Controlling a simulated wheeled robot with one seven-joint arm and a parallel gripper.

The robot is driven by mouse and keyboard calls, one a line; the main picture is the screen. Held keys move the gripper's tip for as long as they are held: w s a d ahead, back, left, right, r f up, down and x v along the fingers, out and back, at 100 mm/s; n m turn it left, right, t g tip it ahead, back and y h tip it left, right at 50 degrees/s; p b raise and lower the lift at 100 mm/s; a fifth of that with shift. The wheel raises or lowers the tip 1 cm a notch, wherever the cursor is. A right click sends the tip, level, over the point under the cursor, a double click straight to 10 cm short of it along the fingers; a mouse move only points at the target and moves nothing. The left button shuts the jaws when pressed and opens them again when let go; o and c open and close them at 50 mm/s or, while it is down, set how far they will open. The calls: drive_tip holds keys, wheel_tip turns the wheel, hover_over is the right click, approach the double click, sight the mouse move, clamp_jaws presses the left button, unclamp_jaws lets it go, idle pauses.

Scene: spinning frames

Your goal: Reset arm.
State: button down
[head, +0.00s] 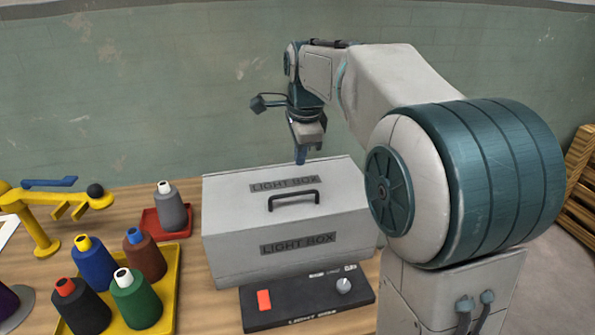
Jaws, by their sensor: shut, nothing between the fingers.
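My gripper (301,154) points down at the end of my arm, above the back edge of the light box (290,207). Its fingers are together with nothing between them. The light box is grey, closed, with a dark handle on its lid and "LIGHT BOX" lettering on top and front. My arm reaches from the right over the box. From this view I cannot tell how high the fingertips are above the lid.
A black control panel (330,305) with a red switch and knob sits before the box. Left are a grey spool on a red tray (182,229), several spools on a yellow tray (168,318), and a yellow stand (40,232). A wooden crate (580,180) stands far right.

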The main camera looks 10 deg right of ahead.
drive_tip(key=s+d+f+n, duration=0.1)
drive_tip(key=s+f+n, duration=0.3)
drive_tip(key=s, duration=0.4)
drive_tip(key=s+d+f+n, duration=0.1)
drive_tip(key=s+f+n, duration=0.2)
drive_tip(key=s+n, duration=0.4)
drive_tip(key=s+d+f+n, duration=0.2)
drive_tip(key=s+f+n, duration=0.2)
drive_tip(key=s, duration=0.6)
drive_tip(key=shift+f+n, duration=0.3)
drive_tip(key=shift+n, duration=0.8)
